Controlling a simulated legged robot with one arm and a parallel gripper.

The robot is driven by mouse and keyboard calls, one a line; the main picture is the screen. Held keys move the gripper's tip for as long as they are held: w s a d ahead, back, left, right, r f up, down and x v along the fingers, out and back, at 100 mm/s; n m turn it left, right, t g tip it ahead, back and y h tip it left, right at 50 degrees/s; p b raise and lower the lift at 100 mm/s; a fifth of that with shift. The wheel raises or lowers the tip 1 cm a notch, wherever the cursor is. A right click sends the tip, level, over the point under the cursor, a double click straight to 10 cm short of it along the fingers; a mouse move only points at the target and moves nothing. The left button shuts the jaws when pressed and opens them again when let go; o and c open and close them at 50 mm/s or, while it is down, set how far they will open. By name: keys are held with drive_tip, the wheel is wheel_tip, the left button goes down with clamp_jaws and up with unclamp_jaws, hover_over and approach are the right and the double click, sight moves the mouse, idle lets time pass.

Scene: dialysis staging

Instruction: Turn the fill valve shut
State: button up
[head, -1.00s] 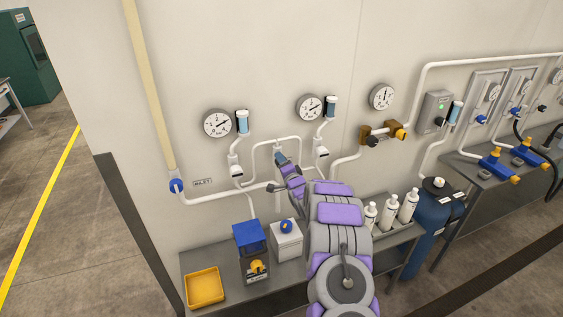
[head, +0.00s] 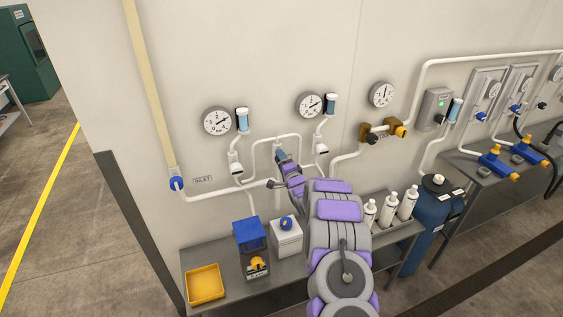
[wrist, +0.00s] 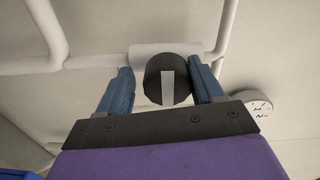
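In the wrist view a dark round knob with a pale bar across its face (wrist: 168,84) sits on a white pipe fitting, straight ahead of my gripper (wrist: 161,66). It looks like the valve handle, but no label shows. The two blue fingers stand apart, one on each side of the knob. A gap shows at the left finger; the right finger lies close to the knob's edge, and contact cannot be told. In the head view my gripper (head: 281,156) is at the wall piping between two gauges, and my arm hides the knob.
White pipes (head: 228,197) run along the wall, with a left gauge (head: 216,121) and a middle gauge (head: 310,105) above. Below, a grey bench holds a yellow tray (head: 205,284), a blue-topped box (head: 249,235), a white box (head: 286,239) and several white bottles (head: 390,208).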

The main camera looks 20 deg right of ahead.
drive_tip(key=shift+o, duration=0.9)
drive_tip(key=shift+r, duration=0.1)
drive_tip(key=shift+r, duration=0.1)
drive_tip(key=s, duration=1.7)
drive_tip(key=shift+d+b, duration=0.25)
drive_tip(key=shift+b, duration=0.1)
drive_tip(key=shift+s, duration=0.1)
